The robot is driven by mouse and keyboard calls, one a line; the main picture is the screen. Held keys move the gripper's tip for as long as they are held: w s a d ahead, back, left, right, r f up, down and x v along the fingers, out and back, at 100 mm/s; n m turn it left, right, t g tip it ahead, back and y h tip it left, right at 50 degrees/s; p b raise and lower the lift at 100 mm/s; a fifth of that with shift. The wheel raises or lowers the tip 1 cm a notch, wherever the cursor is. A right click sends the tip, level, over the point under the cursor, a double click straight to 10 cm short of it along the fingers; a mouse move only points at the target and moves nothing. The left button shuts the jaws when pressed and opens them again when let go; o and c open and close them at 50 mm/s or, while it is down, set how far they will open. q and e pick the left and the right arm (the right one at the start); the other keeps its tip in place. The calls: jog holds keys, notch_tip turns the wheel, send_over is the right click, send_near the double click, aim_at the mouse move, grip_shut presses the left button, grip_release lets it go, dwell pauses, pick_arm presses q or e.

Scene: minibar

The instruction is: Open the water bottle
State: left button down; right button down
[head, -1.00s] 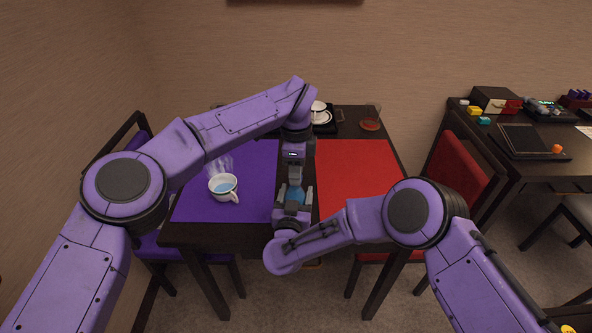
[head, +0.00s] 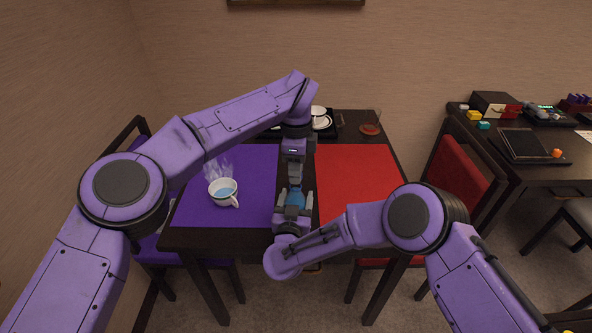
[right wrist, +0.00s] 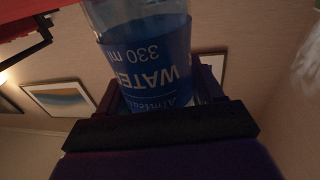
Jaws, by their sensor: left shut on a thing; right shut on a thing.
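The water bottle (head: 297,199) is between my two grippers at the front middle of the table, mostly hidden by them. In the right wrist view its clear body and blue "WATER 330 ml" label (right wrist: 152,68) fill the space between the fingers. My right gripper (head: 293,208) is shut around the bottle's body from the front. My left gripper (head: 295,183) points down from above and is shut on the top of the bottle. The cap is hidden by its fingers, so I cannot tell whether it is loose.
A steaming white cup (head: 223,191) stands on the purple mat (head: 255,165) at left. A red mat (head: 355,180) lies at right, clear. Behind are a black tray with white dishes (head: 320,119) and a glass on a red coaster (head: 370,129). Purple and red chairs flank the table.

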pick_arm(q)
jog(key=shift+r, duration=2.05)
pick_arm(e)
jog(key=shift+c, duration=0.4)
grip_release()
